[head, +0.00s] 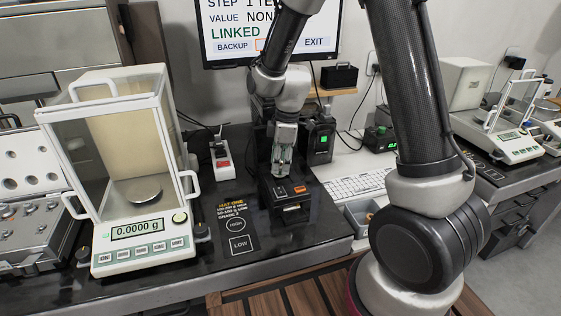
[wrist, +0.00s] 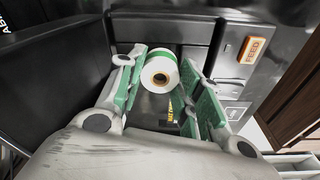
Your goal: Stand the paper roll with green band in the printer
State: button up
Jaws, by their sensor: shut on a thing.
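The paper roll (wrist: 161,73) is white with a green band and shows in the wrist view between my fingers, its round end with the hollow core facing the camera. My gripper (wrist: 166,64) is shut on it with its green pads at either side. The printer (wrist: 222,75) is black, with an orange FEED button at its right; the roll is over or inside its body, and I cannot tell whether it touches the bottom. In the head view my gripper (head: 281,168) points down at the back of the printer (head: 293,212); the roll cannot be made out there.
A balance with a glass shield (head: 140,225) stands left of the printer. A small device with a red switch (head: 222,163), a black box with a green light (head: 319,138) and a keyboard (head: 355,186) are close by. The dark mat in front is clear.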

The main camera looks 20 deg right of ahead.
jog(key=shift+f, duration=0.65)
jog(key=o, duration=1.6)
jog(key=shift+o, duration=0.2)
jog(key=shift+s+d+r, duration=0.1)
jog(key=shift+d+r, duration=0.05)
jog(key=shift+r, duration=1.1)
jog(key=shift+w+d+r, duration=0.1)
jog(key=shift+d+r, duration=0.05)
jog(key=shift+r, duration=1.1)
jog(key=shift+s+d+r, duration=0.1)
jog(key=shift+d+r, duration=0.05)
jog(key=shift+r, duration=1.1)
